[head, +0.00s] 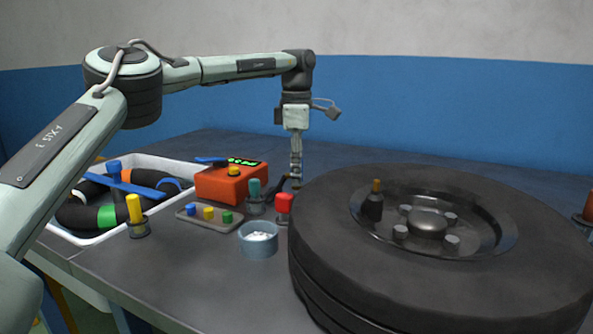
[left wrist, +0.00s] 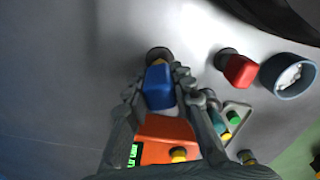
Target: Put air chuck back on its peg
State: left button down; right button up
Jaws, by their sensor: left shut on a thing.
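My left gripper (head: 296,178) points straight down behind the tyre, to the right of the orange box. In the left wrist view its fingers (left wrist: 158,85) are shut on a blue piece (left wrist: 158,92), which I take to be the air chuck. A dark round end (left wrist: 158,53) shows just beyond it; I cannot tell whether this belongs to the chuck or stands beneath it. The gripper hides most of the chuck in the head view. I cannot make out which post is its peg. My right gripper is not in view.
An orange box (head: 228,184) with a green display stands left of the gripper. Nearby are red-topped (head: 284,204) and teal-topped (head: 255,190) posts, a small cup (head: 258,240) and a block tray (head: 208,217). The large tyre (head: 440,270) fills the right. A white bin (head: 75,238) is left.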

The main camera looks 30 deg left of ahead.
pick_arm(q)
jog(key=shift+f, duration=1.2)
dwell(0.6)
jog(key=c, duration=1)
grip_release()
notch_tip(320, 180, up, 3)
jog(key=p, duration=0.2)
jog(key=shift+f+p, duration=0.15)
jog(key=shift+p, duration=0.25)
jog(key=shift+r+p, duration=0.6)
jog(key=shift+r, duration=1.6)
jog(key=shift+f, duration=0.15)
